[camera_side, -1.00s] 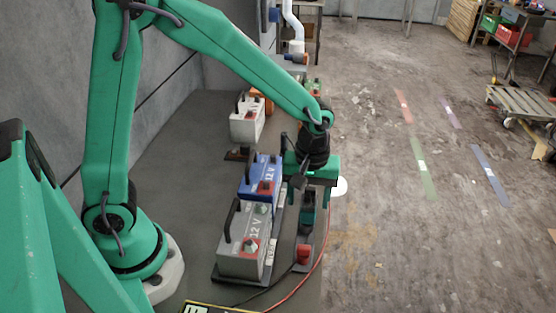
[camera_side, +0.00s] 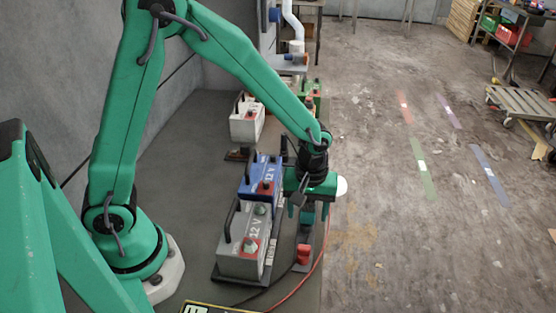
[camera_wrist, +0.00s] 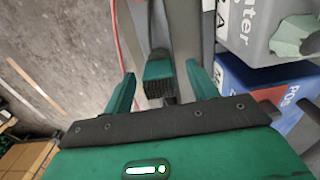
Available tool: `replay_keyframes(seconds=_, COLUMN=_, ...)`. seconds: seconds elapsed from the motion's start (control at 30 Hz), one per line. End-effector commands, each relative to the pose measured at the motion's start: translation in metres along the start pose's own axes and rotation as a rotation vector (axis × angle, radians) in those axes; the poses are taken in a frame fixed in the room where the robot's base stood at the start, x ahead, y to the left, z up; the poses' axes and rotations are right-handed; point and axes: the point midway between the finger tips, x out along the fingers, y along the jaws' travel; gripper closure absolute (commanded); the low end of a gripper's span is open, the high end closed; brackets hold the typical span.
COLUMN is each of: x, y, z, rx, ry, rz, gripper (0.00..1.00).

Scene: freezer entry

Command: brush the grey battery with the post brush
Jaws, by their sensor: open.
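The grey battery (camera_side: 240,262) stands upright at the front of the bench in the side view, with a black handle and "12 V" on it. Part of a grey battery (camera_wrist: 262,22) also shows at the upper right of the wrist view. The post brush (camera_wrist: 159,70), a green block with dark bristles, stands between my gripper's (camera_wrist: 160,76) two green fingers in the wrist view. Gaps show on both sides, so the fingers are open around it. In the side view my gripper (camera_side: 308,212) is low, right of the batteries, and mostly hides the brush.
A blue battery (camera_side: 256,184) stands just behind the grey one, close to my gripper's left. A white battery (camera_side: 246,126) stands farther back. A red clamp (camera_side: 304,254) with a red cable lies in front of my gripper. The bench edge is just to the right.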

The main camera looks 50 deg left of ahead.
Motion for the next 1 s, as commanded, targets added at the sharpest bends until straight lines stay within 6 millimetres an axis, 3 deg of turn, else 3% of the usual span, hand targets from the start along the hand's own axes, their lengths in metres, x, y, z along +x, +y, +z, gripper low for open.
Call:
replay_keyframes(seconds=0.3, x=0.031, y=0.0, z=0.0, rx=0.0, ry=-0.001, rz=-0.003, gripper=0.42)
replay_keyframes(seconds=0.9, x=0.034, y=0.001, z=0.0, rx=0.0, ry=0.0, rz=0.0, gripper=0.42)
replay_keyframes(seconds=1.0, x=0.034, y=0.001, z=0.0, rx=0.0, ry=0.0, rz=0.0, gripper=0.61)
